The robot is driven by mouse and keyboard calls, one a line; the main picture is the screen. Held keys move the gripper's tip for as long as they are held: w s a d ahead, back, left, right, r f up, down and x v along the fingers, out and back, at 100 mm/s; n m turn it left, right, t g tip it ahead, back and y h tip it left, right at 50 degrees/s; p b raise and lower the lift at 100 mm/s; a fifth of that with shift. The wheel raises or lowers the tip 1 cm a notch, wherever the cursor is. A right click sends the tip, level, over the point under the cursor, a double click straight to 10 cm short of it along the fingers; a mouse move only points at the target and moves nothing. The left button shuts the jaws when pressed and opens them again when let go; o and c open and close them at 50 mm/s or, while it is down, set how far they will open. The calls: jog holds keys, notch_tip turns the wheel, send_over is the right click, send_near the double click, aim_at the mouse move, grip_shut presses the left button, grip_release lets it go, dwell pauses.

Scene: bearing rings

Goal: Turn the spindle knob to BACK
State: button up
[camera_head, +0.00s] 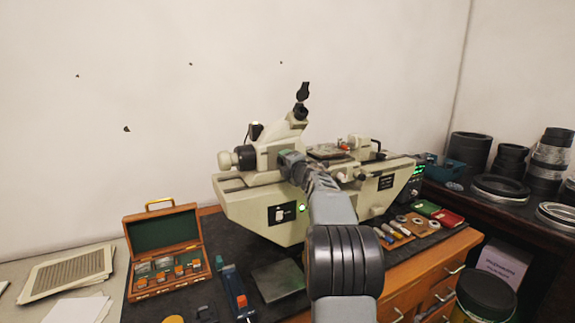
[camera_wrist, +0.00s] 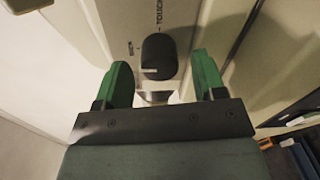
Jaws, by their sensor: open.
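The spindle knob (camera_wrist: 159,50) is a black, rounded knob on the cream machine's panel in the wrist view. A short pale line marks it near its lower edge. The word TOUCH is printed above it, and a smaller label stands to its left, too blurred to read surely. My gripper (camera_wrist: 162,72) is open, its green fingers on either side of the knob, with gaps showing; the knob is not gripped. In the head view my gripper (camera_head: 291,163) is at the cream machine (camera_head: 245,205), and the knob is hidden there.
An open wooden case (camera_head: 163,249) stands left of the machine. A grey plate (camera_head: 278,279) and a blue-handled tool (camera_head: 236,292) lie in front. Several small parts lie on a wooden board (camera_head: 404,240) at the right. Dark rings (camera_head: 500,188) are stacked far right.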

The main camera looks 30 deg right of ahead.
jog(key=shift+s, duration=0.1)
jog(key=s+a+b, duration=0.1)
jog(key=s+b, duration=0.1)
jog(key=s, duration=1.1)
jog(key=shift+s+a+r, duration=0.25)
jog(key=shift+a, duration=0.15)
